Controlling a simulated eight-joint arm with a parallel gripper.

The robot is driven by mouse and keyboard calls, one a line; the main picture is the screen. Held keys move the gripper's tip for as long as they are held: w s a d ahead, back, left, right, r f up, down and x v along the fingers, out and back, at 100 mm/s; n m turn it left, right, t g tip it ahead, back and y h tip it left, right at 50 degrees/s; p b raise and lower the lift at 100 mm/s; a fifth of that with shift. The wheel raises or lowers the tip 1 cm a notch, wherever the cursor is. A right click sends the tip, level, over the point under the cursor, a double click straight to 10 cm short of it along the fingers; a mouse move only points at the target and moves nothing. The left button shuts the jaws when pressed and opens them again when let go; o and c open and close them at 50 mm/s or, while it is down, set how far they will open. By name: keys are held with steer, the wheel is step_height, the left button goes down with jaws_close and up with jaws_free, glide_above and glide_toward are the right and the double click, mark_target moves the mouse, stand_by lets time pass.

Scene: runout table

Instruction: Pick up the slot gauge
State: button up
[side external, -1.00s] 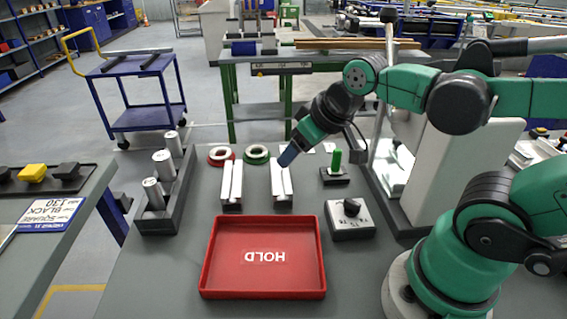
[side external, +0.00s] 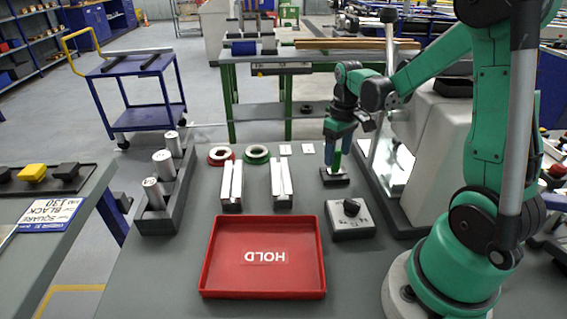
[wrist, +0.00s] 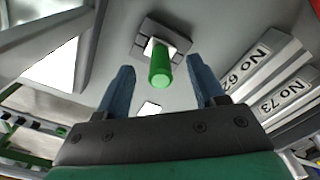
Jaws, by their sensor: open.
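A green upright cylinder (side external: 337,160), which looks like the handle of the slot gauge, stands in a small dark base (side external: 335,178) at the back right of the table. It also shows in the wrist view (wrist: 160,68), between my fingers in the picture, over a slotted grey base (wrist: 148,38). My gripper (side external: 338,154) points down at it with its blue fingers open. One finger shows on each side of the cylinder, with gaps to both. In the side view the fingers hide its upper part.
Two slotted white blocks (side external: 231,185) and a block with a black knob (side external: 350,219) stand nearby. A red HOLD tray (side external: 210,280) lies in front. Red and green rings (side external: 257,154) and small white squares lie behind. A grey housing (side external: 440,150) rises at the right.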

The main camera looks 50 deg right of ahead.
mark_target(338, 150)
steer(key=shift+f, duration=1.25)
jaws_close()
steer(key=shift+r, duration=0.15)
step_height(338, 150, up, 10)
steer(key=shift+f, duration=0.1)
